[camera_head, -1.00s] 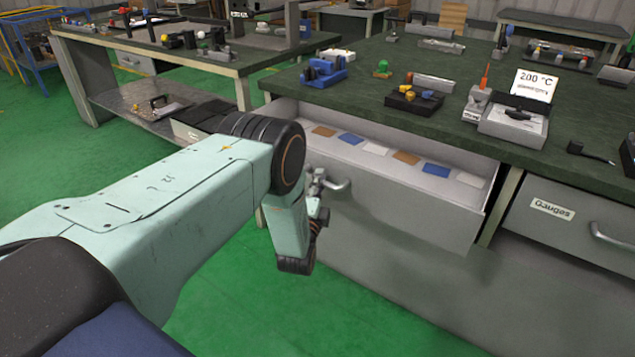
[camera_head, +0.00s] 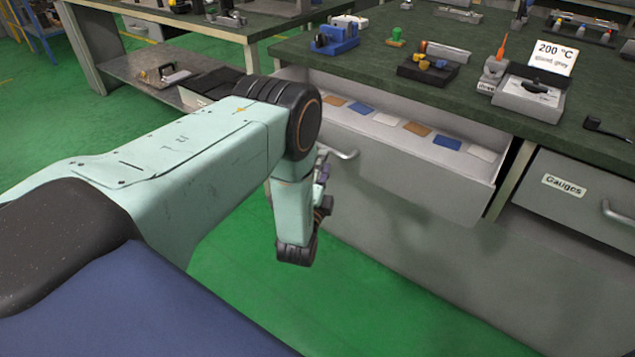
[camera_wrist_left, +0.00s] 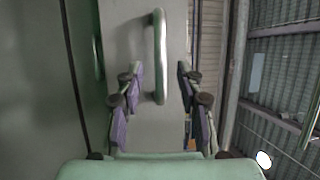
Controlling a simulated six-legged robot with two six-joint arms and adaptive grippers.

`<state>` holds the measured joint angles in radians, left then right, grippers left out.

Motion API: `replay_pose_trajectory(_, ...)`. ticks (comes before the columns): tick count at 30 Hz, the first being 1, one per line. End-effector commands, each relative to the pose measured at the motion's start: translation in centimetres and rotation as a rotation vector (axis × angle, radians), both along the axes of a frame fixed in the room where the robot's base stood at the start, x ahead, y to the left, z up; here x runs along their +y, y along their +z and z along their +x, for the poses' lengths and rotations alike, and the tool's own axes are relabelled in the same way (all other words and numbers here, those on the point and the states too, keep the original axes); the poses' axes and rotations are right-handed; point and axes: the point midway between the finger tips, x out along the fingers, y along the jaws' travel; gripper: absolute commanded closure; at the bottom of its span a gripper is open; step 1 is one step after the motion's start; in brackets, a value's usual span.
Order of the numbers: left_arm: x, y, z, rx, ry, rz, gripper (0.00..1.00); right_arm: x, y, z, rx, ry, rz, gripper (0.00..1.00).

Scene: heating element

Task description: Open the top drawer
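The top drawer (camera_head: 430,187) of the near bench stands open, pulled out, in the head view. Its curved metal handle (camera_head: 343,154) is on the left part of the front. My left gripper (camera_head: 322,172) is beside the handle, partly hidden by my own wrist. In the left wrist view, the fingers of my left gripper (camera_wrist_left: 158,88) are spread apart, with the handle (camera_wrist_left: 160,45) between and beyond their tips. I see no finger touching it. My right gripper is not in view.
Flat coloured pieces (camera_head: 387,119) lie in the drawer. The green benchtop (camera_head: 420,85) holds a blue fixture (camera_head: 335,38), a black tray (camera_head: 428,68) and a device with a "200 °C" sign (camera_head: 553,56). A "Gauges" drawer (camera_head: 565,188) is shut at right. Green floor is clear at left.

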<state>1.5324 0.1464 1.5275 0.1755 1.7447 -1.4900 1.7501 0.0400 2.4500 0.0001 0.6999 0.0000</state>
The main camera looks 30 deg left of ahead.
Motion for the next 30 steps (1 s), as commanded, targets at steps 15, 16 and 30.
replay_pose_trajectory(15, -2.1, -1.2, -6.3, 0.0, -0.001, 0.0, 0.63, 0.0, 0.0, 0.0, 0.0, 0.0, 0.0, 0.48)
replay_pose_trajectory(16, -2.1, -1.2, -6.3, 0.0, -0.001, 0.0, 0.63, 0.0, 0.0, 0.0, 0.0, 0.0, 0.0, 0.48)
replay_pose_trajectory(30, -2.1, -1.2, -6.3, 0.0, -0.001, -0.001, 0.63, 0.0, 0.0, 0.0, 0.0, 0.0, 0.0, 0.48)
